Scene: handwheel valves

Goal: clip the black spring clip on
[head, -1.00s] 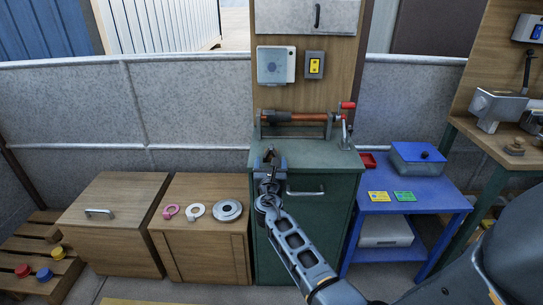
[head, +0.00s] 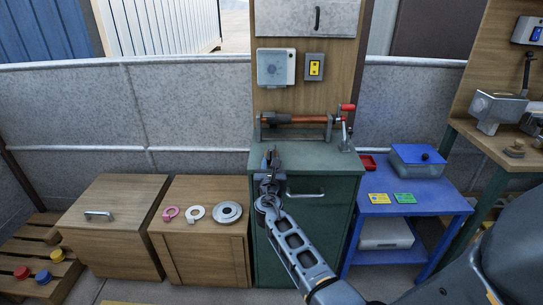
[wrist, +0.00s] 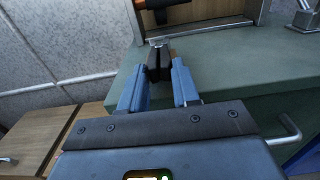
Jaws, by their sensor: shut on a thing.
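The black spring clip (wrist: 158,63) is between the blue fingers of my gripper (wrist: 160,80) in the wrist view. It points away from the gripper, with a small metallic part at its far end. In the head view the clip (head: 269,159) is a small dark shape at the end of my gripper (head: 268,176), above the front part of the green cabinet top. An orange-brown rod (head: 308,119) with a dark part lies level in a stand behind it, and the clip is apart from it. Finger contact surfaces are partly hidden.
The green cabinet (head: 332,158) has a crank with a red handle (head: 347,107) at its right rear. A wooden panel with a switch box (head: 314,66) stands behind. Wooden cabinets with rings (head: 195,212) are left; a blue table (head: 428,205) is right.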

